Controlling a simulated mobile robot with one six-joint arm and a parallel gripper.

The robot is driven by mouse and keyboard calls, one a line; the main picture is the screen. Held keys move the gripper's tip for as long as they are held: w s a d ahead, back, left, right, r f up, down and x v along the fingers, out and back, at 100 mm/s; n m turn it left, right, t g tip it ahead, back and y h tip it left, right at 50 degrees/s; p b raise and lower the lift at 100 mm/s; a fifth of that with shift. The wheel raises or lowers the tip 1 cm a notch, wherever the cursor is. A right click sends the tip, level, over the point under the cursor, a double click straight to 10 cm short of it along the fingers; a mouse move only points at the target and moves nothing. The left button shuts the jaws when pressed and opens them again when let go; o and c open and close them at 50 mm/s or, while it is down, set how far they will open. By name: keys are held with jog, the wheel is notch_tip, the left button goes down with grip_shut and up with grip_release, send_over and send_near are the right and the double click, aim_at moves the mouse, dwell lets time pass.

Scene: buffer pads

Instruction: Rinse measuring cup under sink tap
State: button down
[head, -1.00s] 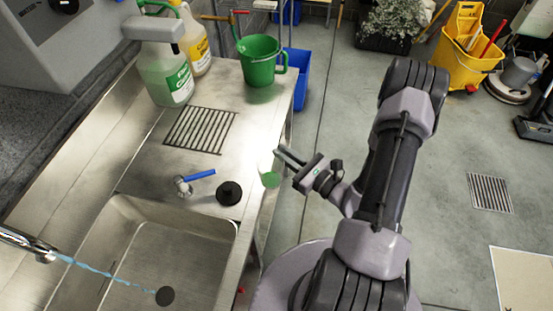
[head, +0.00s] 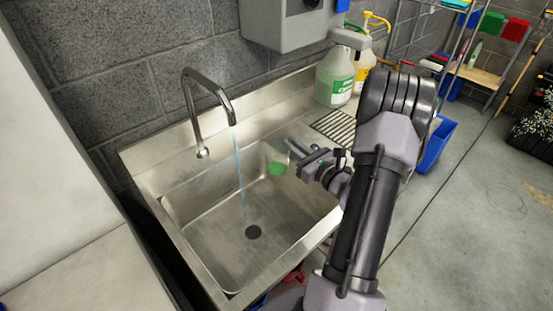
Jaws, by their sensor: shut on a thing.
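The measuring cup (head: 277,168) is small and clear, with green in its lower part. My gripper (head: 289,146) is shut on it and holds it, seemingly upright, over the right back part of the steel sink (head: 205,225). The curved tap (head: 212,84) stands at the back left of the sink. A thin blue stream of water (head: 240,180) runs from its spout down near the dark drain (head: 253,232). In the picture the cup is to the right of the stream, apart from it. The cup's rim is partly hard to make out.
A grey box (head: 290,22) hangs on the wall. A blue bin (head: 436,145) stands on the floor at the right.

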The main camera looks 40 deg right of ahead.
jog(key=w+a, duration=0.6)
jog(key=w, duration=0.2)
jog(key=shift+w+a+p, duration=0.15)
jog(key=shift+w+p, duration=0.2)
jog(key=shift+p, duration=0.05)
dwell(1.6)
jog(key=s+d+b, duration=0.1)
jog(key=s+d, duration=0.4)
jog(key=s, duration=0.2)
jog(key=shift+s+d, duration=0.35)
jog(key=shift+d, duration=0.05)
jog(key=s+a+b, duration=0.2)
jog(key=s, duration=0.7)
jog(key=s+a+b, duration=0.2)
jog(key=s, duration=0.7)
jog(key=shift+w, duration=0.1)
